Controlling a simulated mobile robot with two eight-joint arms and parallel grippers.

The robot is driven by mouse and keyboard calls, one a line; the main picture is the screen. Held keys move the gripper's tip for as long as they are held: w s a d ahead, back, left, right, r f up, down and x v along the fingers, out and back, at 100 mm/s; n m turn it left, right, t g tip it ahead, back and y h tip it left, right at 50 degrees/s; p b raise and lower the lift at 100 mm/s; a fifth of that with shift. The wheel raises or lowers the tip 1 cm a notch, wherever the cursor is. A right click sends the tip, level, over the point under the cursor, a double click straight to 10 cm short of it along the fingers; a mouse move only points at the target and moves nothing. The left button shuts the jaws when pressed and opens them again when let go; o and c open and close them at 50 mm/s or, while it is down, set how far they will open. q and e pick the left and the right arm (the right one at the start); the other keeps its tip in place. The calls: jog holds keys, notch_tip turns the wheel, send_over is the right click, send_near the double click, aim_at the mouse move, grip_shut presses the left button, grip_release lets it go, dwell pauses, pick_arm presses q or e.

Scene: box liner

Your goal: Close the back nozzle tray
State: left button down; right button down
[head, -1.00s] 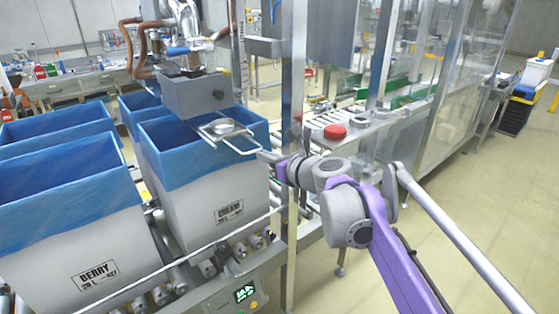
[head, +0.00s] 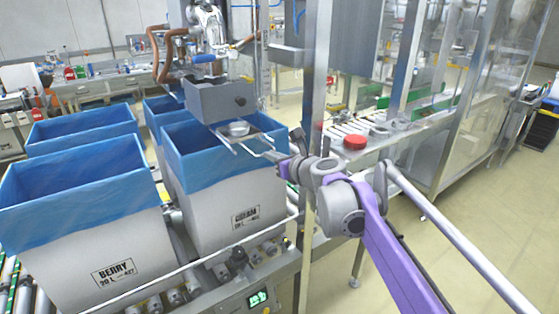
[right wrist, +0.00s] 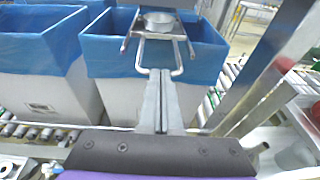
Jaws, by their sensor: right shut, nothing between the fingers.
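The nozzle tray (head: 240,131) is a flat metal frame with a round cup, slid out below the grey nozzle housing (head: 222,101). A wire handle (head: 262,153) sticks out from its front. It hangs over the open blue-lined CREAM box (head: 236,211). My right gripper (head: 279,162) is shut and empty, with its tips at or very near the handle. In the right wrist view the two fingers (right wrist: 160,78) lie together, pointing at the handle loop (right wrist: 160,54); I cannot tell if they touch it. My left gripper is not in view.
A BERRY box (head: 100,245) with blue liner stands at the left, with more lined boxes behind. A metal post (head: 317,90) rises close beside my right arm. A red button (head: 355,142) sits on the machine to the right. Floor at the right is clear.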

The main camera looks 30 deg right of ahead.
aim_at(247, 137)
jog(key=r+x, duration=0.1)
jog(key=x, duration=0.3)
jog(key=r+p+x, duration=0.1)
jog(key=x, duration=0.3)
jog(key=r+x, duration=0.1)
jog(key=x, duration=0.4)
jog(key=shift+w+a, duration=0.25)
jog(key=shift+w, duration=0.1)
jog(key=shift+r, duration=0.1)
jog(key=shift+s, duration=0.1)
